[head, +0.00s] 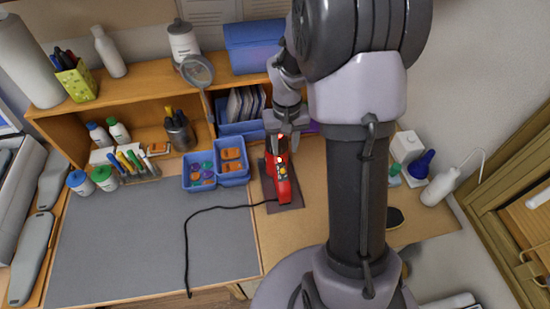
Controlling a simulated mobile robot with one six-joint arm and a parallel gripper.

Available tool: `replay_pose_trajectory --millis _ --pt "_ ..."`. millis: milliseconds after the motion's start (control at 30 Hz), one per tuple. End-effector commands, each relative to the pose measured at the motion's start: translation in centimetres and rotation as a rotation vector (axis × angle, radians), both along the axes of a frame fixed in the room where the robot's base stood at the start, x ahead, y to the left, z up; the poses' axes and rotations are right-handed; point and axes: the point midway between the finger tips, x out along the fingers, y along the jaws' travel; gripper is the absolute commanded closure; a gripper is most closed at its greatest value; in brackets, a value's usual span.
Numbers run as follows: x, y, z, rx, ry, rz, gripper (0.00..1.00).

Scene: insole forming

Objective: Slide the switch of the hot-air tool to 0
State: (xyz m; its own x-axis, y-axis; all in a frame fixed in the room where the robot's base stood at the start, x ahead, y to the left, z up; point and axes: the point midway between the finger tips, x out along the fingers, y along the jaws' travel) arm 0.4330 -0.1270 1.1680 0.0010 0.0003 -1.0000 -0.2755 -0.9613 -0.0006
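The red hot-air tool (283,186) lies on a small dark mat (296,200) on the wooden bench, right of the grey work mat. A black cord runs from its near end to the left and down over the bench edge. My gripper (281,145) is right above the tool's far end, pointing down at it. Its fingertips overlap the tool in the picture, and I cannot tell whether they touch it. The finger gap is too small to judge. Small yellow and dark marks show on the tool's body, but the switch and its position cannot be made out.
Two blue bins (232,164) with small parts stand just left of the tool. A wooden shelf (140,92) with cups and bottles runs behind. The grey work mat (150,240) is clear apart from the cord. White bottles and a blue funnel-like item (421,164) stand at the right.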

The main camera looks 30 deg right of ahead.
Motion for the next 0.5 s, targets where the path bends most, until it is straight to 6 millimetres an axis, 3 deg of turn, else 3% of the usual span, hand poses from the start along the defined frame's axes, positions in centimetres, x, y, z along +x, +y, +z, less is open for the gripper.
replay_pose_trajectory --millis 33,200,400,500 --pt "-0.1 0.1 -1.7 0.002 0.005 0.001 0.62" --pt "-0.1 0.1 -6.1 0.002 0.003 0.0 0.62" --pt "0.0 0.1 -9.6 0.001 0.001 0.0 0.62" --pt "0.0 0.1 -10.4 0.001 0.0 -0.001 0.62"
